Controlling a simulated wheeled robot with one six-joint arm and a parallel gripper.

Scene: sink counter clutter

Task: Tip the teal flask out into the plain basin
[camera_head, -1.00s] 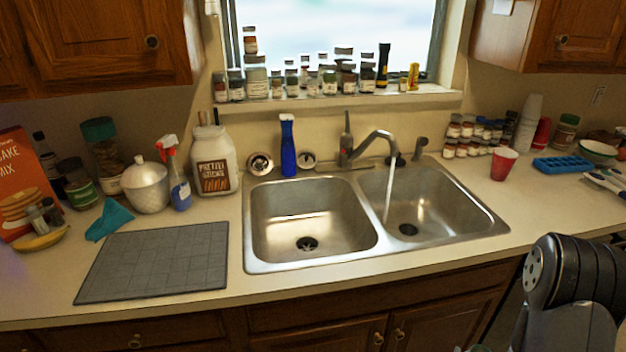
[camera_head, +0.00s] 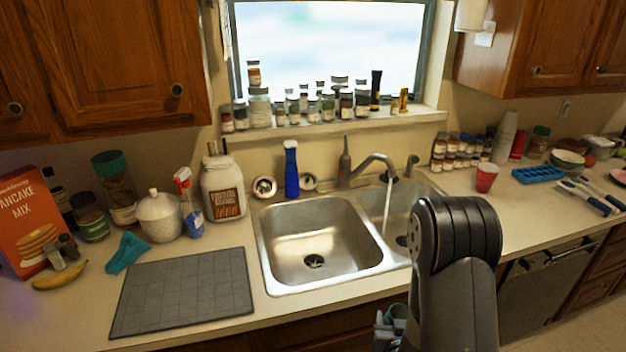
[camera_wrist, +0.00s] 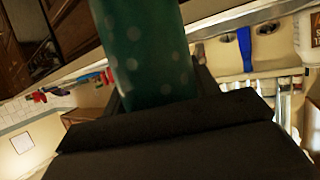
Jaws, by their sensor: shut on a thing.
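The teal flask (camera_wrist: 148,50), dark teal with pale dots, fills the upper middle of the wrist view. My gripper (camera_wrist: 158,92) is shut on it; its far end is cut off by the frame. In the head view a small teal part (camera_head: 397,311) shows low beside my arm, in front of the counter's edge and below the sink. The left basin (camera_head: 310,240) is empty, with a dark drain and no water running in. The right basin (camera_head: 372,208) has a stream from the tap falling into it, and my arm partly hides it.
The tap (camera_head: 372,163) stands behind the sink, with a blue bottle (camera_head: 291,170) to its left. A grey mat (camera_head: 183,290) lies left of the sink. A red cup (camera_head: 486,177) and a blue tray (camera_head: 538,174) stand to the right. Jars line the window sill.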

